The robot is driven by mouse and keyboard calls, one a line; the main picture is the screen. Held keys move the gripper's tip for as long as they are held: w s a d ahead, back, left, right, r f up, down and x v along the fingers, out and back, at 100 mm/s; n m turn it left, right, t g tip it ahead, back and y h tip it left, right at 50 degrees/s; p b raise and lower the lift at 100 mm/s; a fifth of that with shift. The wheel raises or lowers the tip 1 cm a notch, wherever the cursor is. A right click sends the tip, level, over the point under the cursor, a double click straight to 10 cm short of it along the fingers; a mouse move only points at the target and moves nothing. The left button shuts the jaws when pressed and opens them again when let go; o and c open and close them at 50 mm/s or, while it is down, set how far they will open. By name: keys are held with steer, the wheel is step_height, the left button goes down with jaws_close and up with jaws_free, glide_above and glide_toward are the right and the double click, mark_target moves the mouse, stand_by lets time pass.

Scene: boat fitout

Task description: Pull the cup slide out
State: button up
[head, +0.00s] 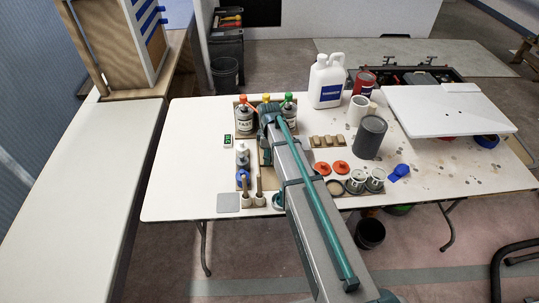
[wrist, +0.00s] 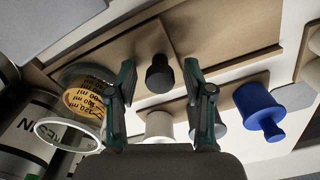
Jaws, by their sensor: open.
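In the wrist view, a dark knob (wrist: 160,76) stands on a tan wooden strip (wrist: 153,40), which looks like the cup slide. My gripper (wrist: 160,66) is open, with one finger on either side of the knob; I see gaps and no clear contact. A clear cup with an amber band and ml marks (wrist: 88,100) is left of the left finger. In the head view, my arm hides the gripper and most of the slide area.
A blue knobbed piece (wrist: 260,108) and a white cylinder (wrist: 158,126) are close to the fingers. In the head view, bottles (head: 245,117) stand behind the arm's end, and orange discs (head: 340,167) and small cans (head: 375,178) lie right. The table's left part (head: 185,150) is clear.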

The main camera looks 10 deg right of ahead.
steer(key=shift+f, duration=0.3)
steer(key=shift+c, duration=0.3)
jaws_close()
